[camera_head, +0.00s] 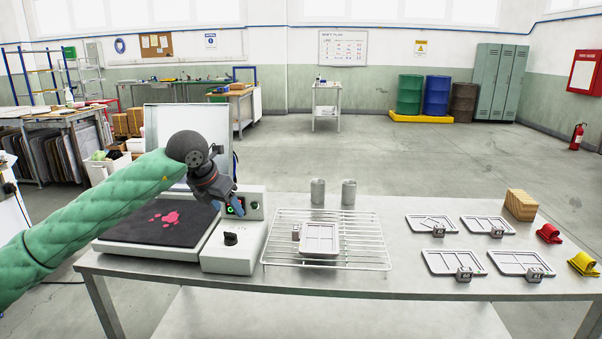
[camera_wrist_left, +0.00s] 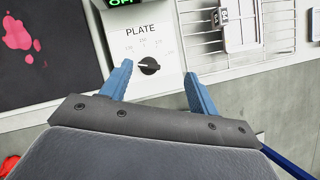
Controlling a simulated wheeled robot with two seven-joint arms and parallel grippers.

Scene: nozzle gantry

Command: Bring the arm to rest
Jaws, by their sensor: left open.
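My left arm (camera_head: 90,215) wears a green quilted sleeve and reaches in from the left over the plate machine. My left gripper (camera_head: 236,208) is in front of the machine's control box, its blue fingers apart with nothing between them. In the left wrist view the open fingers (camera_wrist_left: 158,90) frame a black knob (camera_wrist_left: 149,65) under the word PLATE, without visibly gripping it. The same knob shows in the head view (camera_head: 231,239). The dark plate (camera_head: 150,222) bears pink splotches. My right gripper is not in view.
A wire rack (camera_head: 370,250) holding a pale tray (camera_head: 320,238) stands right of the machine. Two metal cans (camera_head: 318,191) stand behind it. Several compartment trays (camera_head: 453,262), a wooden block (camera_head: 520,204), a red item (camera_head: 549,233) and a yellow item (camera_head: 583,263) occupy the table's right side.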

